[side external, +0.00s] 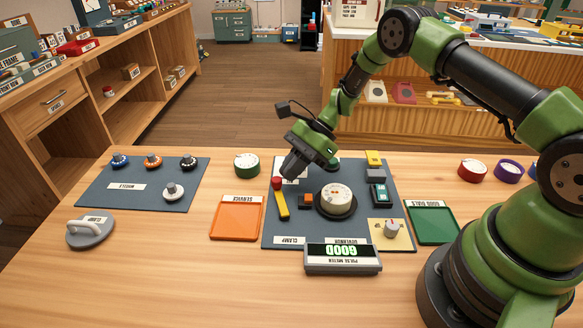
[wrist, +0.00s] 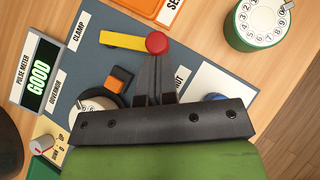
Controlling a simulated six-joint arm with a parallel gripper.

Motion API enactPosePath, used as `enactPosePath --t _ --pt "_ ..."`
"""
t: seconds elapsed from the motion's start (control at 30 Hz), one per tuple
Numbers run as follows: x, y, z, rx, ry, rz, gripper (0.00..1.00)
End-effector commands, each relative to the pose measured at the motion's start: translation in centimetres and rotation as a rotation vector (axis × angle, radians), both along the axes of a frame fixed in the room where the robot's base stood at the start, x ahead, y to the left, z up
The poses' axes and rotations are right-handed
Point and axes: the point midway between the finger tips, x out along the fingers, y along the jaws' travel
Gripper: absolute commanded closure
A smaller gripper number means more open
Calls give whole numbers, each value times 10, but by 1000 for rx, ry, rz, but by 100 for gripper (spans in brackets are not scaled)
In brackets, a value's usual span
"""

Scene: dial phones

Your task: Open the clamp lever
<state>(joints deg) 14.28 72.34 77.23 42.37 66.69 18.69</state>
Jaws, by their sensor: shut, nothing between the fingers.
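The clamp lever is a yellow bar (side external: 282,206) with a red knob (side external: 277,183) at its far end, on the dark mat by a CLAMP label. In the wrist view the yellow bar (wrist: 121,40) lies left of the red knob (wrist: 157,43). My gripper (side external: 288,173) is shut and empty, pointing down close beside the red knob. In the wrist view the fingertips (wrist: 153,58) are just below the knob; I cannot tell whether they touch it. A phone dial (side external: 337,199) sits in a round mount at the mat's middle; my gripper partly hides it in the wrist view.
The pulse meter (side external: 343,259) reads GOOD at the mat's front edge. An orange service tray (side external: 237,218) and a green tray (side external: 433,225) flank the mat. Bare table lies in front.

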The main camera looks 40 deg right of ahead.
Motion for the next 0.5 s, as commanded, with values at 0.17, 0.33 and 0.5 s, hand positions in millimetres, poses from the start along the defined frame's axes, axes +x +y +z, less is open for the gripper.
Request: enactPosePath --t 0.17,0.33,0.5 --pt "0 0 0 0 0 0 100" --pt "3 7 0 -1 0 4 100" --pt "11 20 0 2 2 2 100"
